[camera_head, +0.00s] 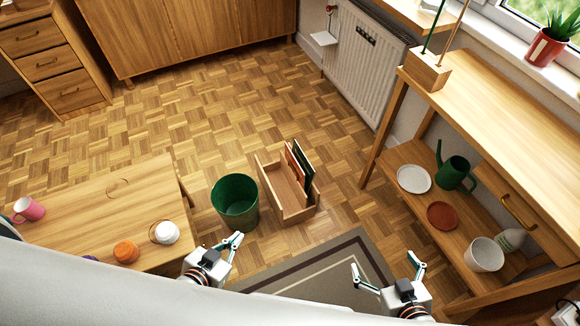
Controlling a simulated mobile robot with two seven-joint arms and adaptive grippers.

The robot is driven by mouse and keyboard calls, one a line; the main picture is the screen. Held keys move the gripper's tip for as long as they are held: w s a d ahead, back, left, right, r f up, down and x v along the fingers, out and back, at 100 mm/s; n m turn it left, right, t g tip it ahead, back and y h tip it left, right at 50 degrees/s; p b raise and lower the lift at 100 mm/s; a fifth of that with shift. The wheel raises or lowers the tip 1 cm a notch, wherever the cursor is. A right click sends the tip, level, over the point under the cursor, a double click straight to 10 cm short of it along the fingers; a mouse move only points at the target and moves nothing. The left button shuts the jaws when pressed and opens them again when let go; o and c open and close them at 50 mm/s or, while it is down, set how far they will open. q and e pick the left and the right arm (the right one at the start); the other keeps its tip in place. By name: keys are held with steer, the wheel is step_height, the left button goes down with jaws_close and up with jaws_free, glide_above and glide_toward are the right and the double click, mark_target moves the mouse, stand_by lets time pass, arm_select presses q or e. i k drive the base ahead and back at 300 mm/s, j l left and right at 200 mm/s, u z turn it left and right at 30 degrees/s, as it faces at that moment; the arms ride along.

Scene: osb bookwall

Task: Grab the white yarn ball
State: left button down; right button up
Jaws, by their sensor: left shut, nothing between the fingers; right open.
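The white yarn ball (168,233) sits near the right front edge of the low wooden table, with a thin loop beside it on its left. An orange ball (126,252) lies to its left. My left gripper (235,240) is shut and empty, to the right of the white ball and apart from it, beyond the table edge in the picture. My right gripper (384,264) is open and empty, above the grey rug, far to the right of the ball.
The low table (85,205) also holds a pink mug (29,209). A green bin (235,202) and a wooden crate (285,190) with books stand on the floor beyond my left gripper. A wooden bench (500,130) with pots stands right. The parquet behind is clear.

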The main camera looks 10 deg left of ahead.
mark_target(166, 233)
steer(key=j+u, duration=0.1)
steer(key=u, duration=1.55)
steer(key=i+j+z, duration=0.1)
steer(key=j+z, duration=0.25)
steer(key=i+j+z, duration=0.1)
steer(key=z, duration=0.25)
steer(key=j+z, duration=0.35)
